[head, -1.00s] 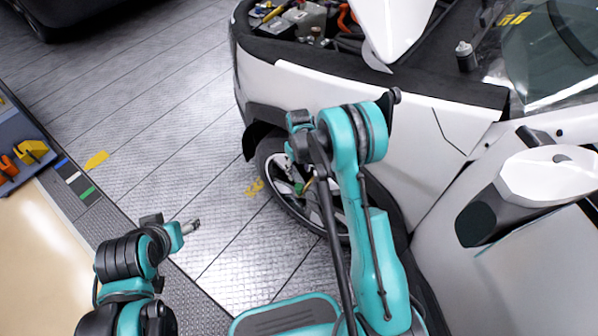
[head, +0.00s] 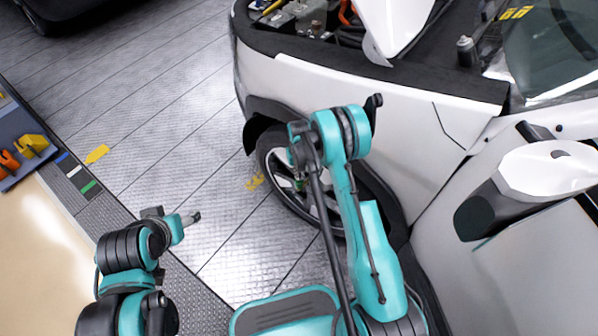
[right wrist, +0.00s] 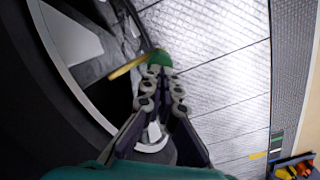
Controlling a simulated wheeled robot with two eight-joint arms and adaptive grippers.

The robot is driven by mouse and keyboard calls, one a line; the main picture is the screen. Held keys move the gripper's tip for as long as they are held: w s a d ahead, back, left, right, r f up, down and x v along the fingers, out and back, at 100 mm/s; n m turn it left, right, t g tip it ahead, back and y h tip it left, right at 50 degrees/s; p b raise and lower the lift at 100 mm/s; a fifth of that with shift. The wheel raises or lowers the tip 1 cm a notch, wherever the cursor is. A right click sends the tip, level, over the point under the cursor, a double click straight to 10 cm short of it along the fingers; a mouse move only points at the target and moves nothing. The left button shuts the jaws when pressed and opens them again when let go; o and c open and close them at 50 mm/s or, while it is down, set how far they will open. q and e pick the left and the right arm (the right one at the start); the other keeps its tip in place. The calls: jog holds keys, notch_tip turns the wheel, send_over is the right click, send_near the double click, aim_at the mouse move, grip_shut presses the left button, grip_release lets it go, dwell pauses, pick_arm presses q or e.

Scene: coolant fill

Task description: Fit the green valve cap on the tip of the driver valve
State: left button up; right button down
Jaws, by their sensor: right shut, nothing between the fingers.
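The green valve cap (right wrist: 158,58) shows in the right wrist view just beyond my right fingertips. A thin brass-yellow stem (right wrist: 128,67), which looks like the driver valve, runs up to the cap from the left; I cannot tell whether the cap is seated on its tip. My right gripper (right wrist: 160,73) is shut with nothing between its fingers, close to the cap. In the head view a little green shows at the front wheel (head: 271,168), mostly behind my right arm. My left gripper (head: 191,218) is away from the wheel over the floor; its finger opening is too small to judge.
The white car (head: 410,135) stands close on the right, its front compartment (head: 310,18) open. The dark tyre (right wrist: 25,90) lies close left of my right gripper. Open floor (head: 160,120) is left of the wheel. Yellow and orange items (head: 32,145) lie at the far left.

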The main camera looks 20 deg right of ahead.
jog(key=shift+f, duration=0.55)
jog(key=shift+f, duration=0.35)
jog(key=shift+r+p, duration=0.45)
jog(key=shift+r, duration=1.1)
notch_tip(320, 180, up, 12)
